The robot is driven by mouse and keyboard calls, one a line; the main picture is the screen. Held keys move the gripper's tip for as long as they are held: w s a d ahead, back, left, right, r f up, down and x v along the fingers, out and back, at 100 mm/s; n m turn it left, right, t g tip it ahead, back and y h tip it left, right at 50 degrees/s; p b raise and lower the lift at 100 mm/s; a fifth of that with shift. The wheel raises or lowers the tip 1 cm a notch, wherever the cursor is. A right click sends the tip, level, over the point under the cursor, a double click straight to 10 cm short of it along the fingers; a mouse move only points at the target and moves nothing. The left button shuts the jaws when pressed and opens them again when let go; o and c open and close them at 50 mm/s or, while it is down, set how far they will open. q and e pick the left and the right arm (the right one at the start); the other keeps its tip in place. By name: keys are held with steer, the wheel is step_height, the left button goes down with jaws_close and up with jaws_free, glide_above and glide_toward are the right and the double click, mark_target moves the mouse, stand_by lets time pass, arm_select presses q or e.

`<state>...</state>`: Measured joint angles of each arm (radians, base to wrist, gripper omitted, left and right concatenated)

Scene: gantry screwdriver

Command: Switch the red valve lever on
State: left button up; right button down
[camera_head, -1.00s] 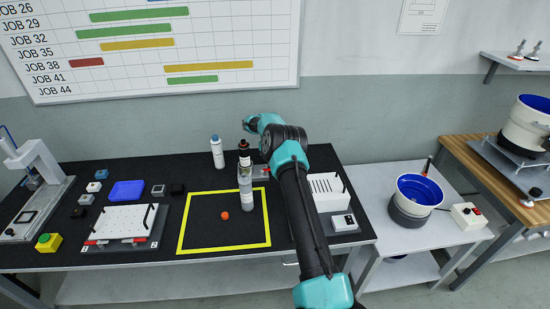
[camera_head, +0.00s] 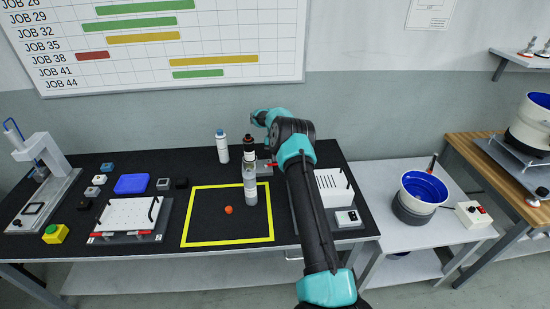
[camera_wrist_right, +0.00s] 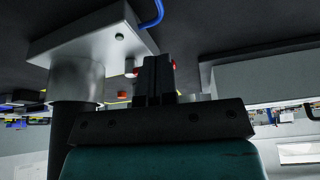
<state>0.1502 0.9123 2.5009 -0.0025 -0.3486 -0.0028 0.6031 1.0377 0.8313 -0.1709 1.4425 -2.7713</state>
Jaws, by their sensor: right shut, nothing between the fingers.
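The red valve lever (camera_head: 271,165) shows as a small red piece on a grey block (camera_head: 262,170), at the left edge of my right forearm. The forearm hides part of this fixture, so I cannot tell the lever's setting. In the right wrist view my right gripper (camera_wrist_right: 156,63) has its black fingers shut together and empty. Small red bits (camera_wrist_right: 173,65) show just beside the fingertips, and I cannot tell whether they touch. In the head view the right fingers are hidden. My left gripper is not in view.
An orange knob (camera_head: 228,210) lies inside a yellow taped square (camera_head: 228,243). A grey fixture with a blue hose (camera_wrist_right: 150,14) is close to the gripper.

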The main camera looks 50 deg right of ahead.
steer(key=shift+s+m, duration=0.15)
steer(key=shift+m, duration=0.55)
